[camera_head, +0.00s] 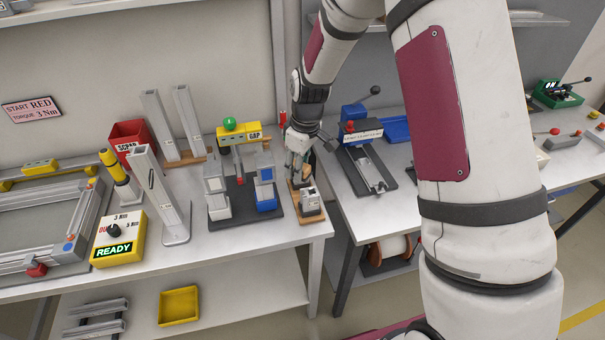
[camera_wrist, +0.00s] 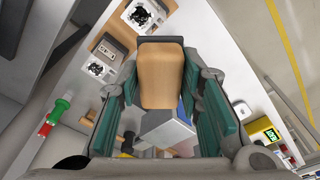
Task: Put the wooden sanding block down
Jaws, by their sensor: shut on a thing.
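The wooden sanding block (camera_wrist: 161,76) is a tan, rounded block between the green-padded fingers of my gripper (camera_wrist: 160,100) in the wrist view. My gripper is shut on it. In the head view my gripper (camera_head: 299,158) is low over the right end of the left bench (camera_head: 240,245), above a wooden board (camera_head: 311,217) with metal parts on it. The block is hard to make out there. The wrist view does not clearly show whether the block touches anything below it.
Left of my gripper stands a fixture with a dark base (camera_head: 243,205), grey and blue blocks, and a yellow gap gauge (camera_head: 240,134). A gap separates this bench from the right bench, which holds a lever press (camera_head: 362,150). My arm hides part of the right bench.

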